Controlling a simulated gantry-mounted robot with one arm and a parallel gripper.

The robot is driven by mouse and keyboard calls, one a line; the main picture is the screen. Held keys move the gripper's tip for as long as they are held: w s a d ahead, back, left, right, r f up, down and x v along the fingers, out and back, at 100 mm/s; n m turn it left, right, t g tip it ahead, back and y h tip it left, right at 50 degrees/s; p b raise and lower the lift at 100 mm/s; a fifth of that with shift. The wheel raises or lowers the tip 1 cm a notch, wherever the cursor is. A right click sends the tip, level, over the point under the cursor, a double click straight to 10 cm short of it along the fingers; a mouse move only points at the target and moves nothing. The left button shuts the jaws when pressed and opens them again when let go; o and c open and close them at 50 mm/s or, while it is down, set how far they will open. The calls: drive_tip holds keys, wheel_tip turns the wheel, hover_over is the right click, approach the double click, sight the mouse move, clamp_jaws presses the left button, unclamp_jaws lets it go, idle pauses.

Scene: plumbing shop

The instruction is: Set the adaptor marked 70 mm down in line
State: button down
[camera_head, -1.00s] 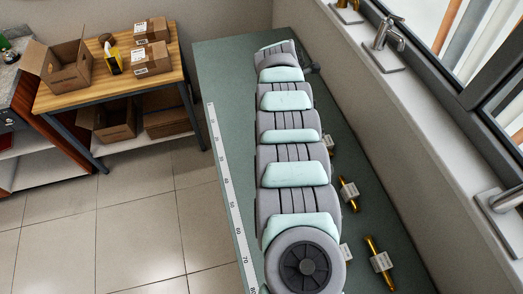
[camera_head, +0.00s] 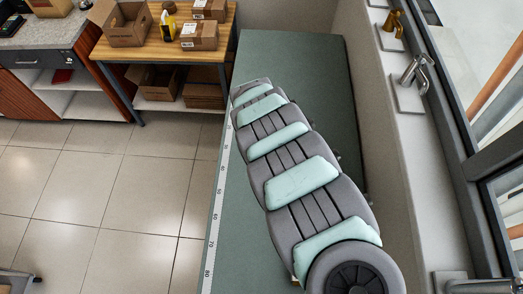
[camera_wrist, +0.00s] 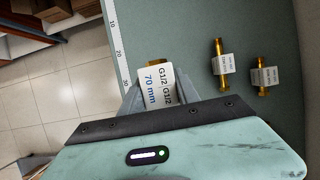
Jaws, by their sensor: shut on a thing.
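In the wrist view the adaptor with the white tag marked 70 mm (camera_wrist: 157,86) is between the fingers of my gripper (camera_wrist: 150,98). My gripper is shut on it. A bit of brass shows above the tag; the rest is hidden by the tag and fingers. The adaptor is over the green bench top near the ruler strip (camera_wrist: 117,45). I cannot tell whether it touches the bench. Two other tagged brass adaptors lie to the right, one nearer (camera_wrist: 222,63) and one farther right (camera_wrist: 263,76). In the head view my arm hides my gripper and the held adaptor.
The ruler strip (camera_head: 210,247) runs along the left edge of the green bench (camera_head: 290,62). The far part of the bench is clear. A window sill with taps (camera_head: 412,75) borders the right. A wooden table with cardboard boxes (camera_head: 199,36) stands at the back left.

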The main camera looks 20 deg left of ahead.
wheel_tip(320, 180, down, 15)
drive_tip(key=b, duration=0.4)
drive_tip(key=shift+s+a+r, duration=0.1)
drive_tip(key=shift+a, duration=0.05)
drive_tip(key=shift+f, duration=0.45)
wheel_tip(320, 180, down, 2)
drive_tip(key=shift+f, duration=0.7)
drive_tip(key=shift+f, duration=0.1)
drive_tip(key=shift+f+b, duration=0.15)
drive_tip(key=shift+b, duration=0.2)
drive_tip(key=c, duration=0.9)
unclamp_jaws()
drive_tip(key=shift+r, duration=0.2)
